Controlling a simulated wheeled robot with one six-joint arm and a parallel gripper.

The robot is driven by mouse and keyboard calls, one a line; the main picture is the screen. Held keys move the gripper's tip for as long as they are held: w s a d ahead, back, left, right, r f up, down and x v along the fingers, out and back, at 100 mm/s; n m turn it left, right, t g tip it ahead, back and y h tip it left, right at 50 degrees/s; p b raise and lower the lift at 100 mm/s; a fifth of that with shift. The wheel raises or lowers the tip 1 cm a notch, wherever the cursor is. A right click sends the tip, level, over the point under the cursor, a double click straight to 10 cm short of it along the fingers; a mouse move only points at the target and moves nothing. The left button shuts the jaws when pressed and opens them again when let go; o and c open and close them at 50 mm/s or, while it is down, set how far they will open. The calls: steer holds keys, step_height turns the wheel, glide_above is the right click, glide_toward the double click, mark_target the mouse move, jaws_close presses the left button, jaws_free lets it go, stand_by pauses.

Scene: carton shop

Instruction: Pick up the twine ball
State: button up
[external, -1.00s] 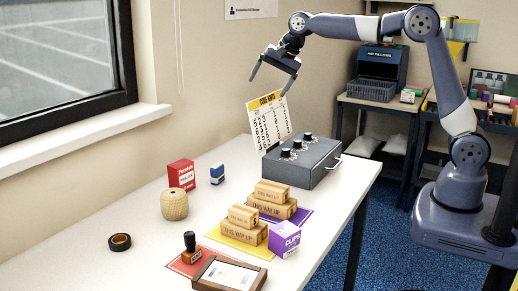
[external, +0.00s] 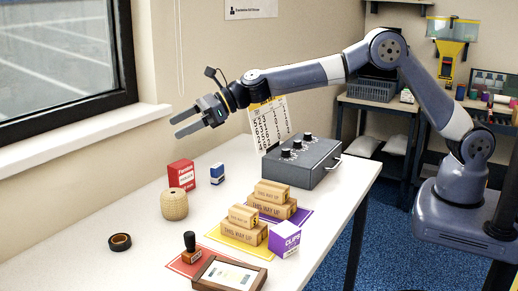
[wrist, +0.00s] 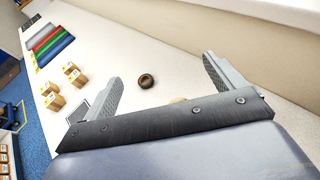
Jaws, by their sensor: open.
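The twine ball (external: 174,205) is a beige, ribbed, rounded ball with a dark hole in its top. It stands on the white table in front of a red box. My gripper (external: 175,129) is open and empty, well above the ball, with its fingers pointing left. In the wrist view my gripper's two fingers (wrist: 162,70) are spread apart. A small beige patch (wrist: 178,100) shows there just past the gripper's edge; it looks like the top of the ball, with the rest hidden.
A dark tape roll (external: 120,242) lies front left.

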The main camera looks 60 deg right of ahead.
mark_target(183, 193)
step_height(183, 193, down, 16)
steer(key=shift+r, duration=0.1)
step_height(183, 193, down, 3)
steer(key=shift+p+x, duration=0.3)
steer(key=shift+x, duration=0.6)
steer(key=shift+w+a+f, duration=0.25)
steer(key=shift+w+a, duration=0.1)
steer(key=shift+a, duration=0.1)
steer(key=c, duration=1.1)
